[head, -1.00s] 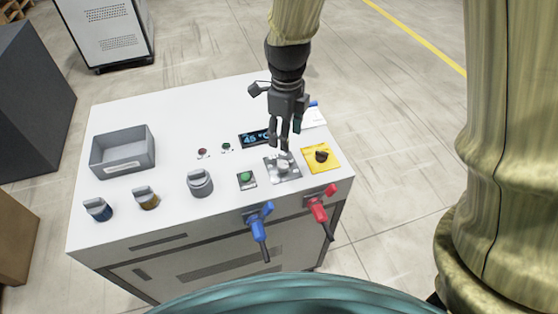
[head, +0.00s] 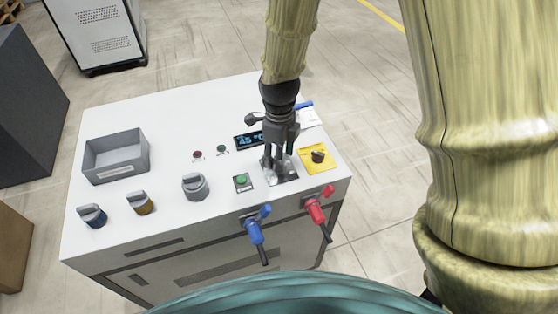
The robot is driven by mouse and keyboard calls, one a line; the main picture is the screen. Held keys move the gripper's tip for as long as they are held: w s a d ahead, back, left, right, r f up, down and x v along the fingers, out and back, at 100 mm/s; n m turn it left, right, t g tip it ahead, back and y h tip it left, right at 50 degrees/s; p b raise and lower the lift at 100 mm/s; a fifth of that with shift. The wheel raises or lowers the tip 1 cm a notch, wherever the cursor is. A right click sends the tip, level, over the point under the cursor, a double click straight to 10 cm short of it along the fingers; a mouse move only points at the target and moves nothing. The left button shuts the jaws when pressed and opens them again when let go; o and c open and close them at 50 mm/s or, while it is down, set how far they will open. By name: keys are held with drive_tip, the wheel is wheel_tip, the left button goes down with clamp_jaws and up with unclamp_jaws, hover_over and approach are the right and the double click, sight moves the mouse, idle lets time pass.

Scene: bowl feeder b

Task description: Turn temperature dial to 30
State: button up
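A small silver-grey dial (head: 279,172) sits on a grey plate (head: 290,180) near the front right of a white control cabinet. The dark display (head: 248,141) behind it reads 45 °C and is partly covered by my gripper. My gripper (head: 278,164) points down over the dial from behind, with its two fingers apart, one on each side of the knob. I cannot tell whether the fingers touch it. The fingers hide part of the dial, and its scale is too small to read.
A green button (head: 242,181) lies left of the dial, and a black knob on a yellow plate (head: 318,157) lies right. Blue (head: 256,225) and red (head: 316,207) handles stick out in front. Larger knobs (head: 194,187) and a grey bin (head: 117,157) stand left.

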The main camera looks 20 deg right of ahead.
drive_tip(key=shift+f+p, duration=0.3)
drive_tip(key=shift+f, duration=1.5)
drive_tip(key=c, duration=1)
